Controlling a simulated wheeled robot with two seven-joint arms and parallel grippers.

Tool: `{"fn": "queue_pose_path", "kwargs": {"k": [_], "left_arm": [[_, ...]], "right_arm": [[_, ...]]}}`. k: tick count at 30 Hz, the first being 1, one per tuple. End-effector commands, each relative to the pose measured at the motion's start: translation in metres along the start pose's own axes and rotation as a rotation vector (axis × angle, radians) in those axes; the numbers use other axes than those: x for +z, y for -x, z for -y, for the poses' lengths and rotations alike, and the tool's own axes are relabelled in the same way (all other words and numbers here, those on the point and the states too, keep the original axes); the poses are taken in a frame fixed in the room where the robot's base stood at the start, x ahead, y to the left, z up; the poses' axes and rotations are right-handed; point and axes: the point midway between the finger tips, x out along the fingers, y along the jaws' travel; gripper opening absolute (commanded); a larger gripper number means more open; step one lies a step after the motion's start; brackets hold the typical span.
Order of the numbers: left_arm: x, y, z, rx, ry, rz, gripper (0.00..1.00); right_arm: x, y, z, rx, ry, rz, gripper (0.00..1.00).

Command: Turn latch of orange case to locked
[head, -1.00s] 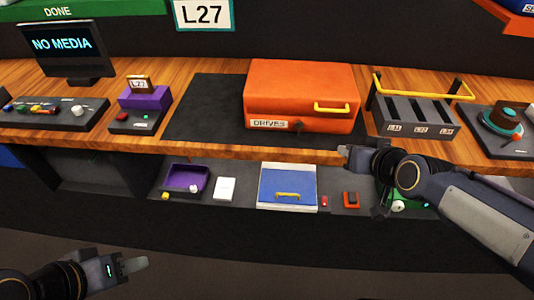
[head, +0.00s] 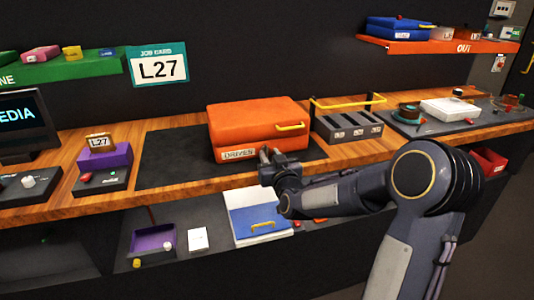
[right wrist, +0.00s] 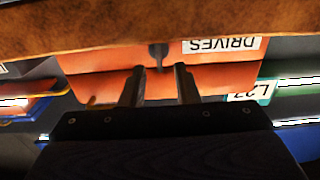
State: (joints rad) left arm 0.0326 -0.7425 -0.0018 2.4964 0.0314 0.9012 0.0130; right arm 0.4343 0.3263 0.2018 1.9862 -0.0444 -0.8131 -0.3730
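The orange case (head: 250,122) with a yellow handle and a DRIVES label (head: 238,154) sits closed on a dark mat on the bench. My right gripper (head: 267,153) is at the case's front face, just right of the label. In the right wrist view the case (right wrist: 100,62) appears upside down, and its small dark latch (right wrist: 158,52) shows between and just beyond the two fingertips (right wrist: 158,72). The fingers are apart with a clear gap, and no contact with the latch is visible. In the head view my gripper hides the latch. My left gripper is out of view.
A grey slotted rack (head: 347,127) with a yellow bar stands close to the right of the case. A purple block device (head: 104,160) stands to the left. The bench's wooden front edge (head: 190,188) runs below my gripper. A lower shelf holds a blue-lidded box (head: 257,213).

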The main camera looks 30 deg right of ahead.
Motion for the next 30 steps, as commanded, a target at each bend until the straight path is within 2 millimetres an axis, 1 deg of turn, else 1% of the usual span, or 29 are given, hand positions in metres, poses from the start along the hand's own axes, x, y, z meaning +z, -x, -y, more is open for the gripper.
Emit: {"fn": "queue_pose_path", "kwargs": {"k": [1, 3, 6, 14, 15, 16, 21, 30], "left_arm": [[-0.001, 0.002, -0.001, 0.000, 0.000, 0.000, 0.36], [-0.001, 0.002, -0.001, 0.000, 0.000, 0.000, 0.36], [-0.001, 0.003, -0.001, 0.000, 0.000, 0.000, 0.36], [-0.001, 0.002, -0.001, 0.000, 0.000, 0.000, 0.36], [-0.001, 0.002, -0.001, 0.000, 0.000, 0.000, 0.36], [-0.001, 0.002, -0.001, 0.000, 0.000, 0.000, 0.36], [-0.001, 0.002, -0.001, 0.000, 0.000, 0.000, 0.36], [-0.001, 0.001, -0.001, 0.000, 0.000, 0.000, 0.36]], "right_arm": [[0.000, -0.007, 0.000, 0.000, -0.001, 0.001, 0.28], [0.000, -0.014, 0.000, 0.000, 0.000, 0.001, 0.28], [0.000, -0.021, 0.000, 0.000, 0.000, 0.001, 0.28], [0.000, -0.023, 0.000, -0.001, 0.000, 0.001, 0.28], [0.000, -0.022, 0.000, -0.001, 0.000, 0.001, 0.27], [0.000, -0.022, 0.000, -0.001, 0.000, 0.001, 0.23], [0.000, -0.022, 0.000, -0.001, 0.000, 0.001, 0.01], [0.000, -0.022, 0.001, -0.001, 0.007, 0.001, 0.00]]}}
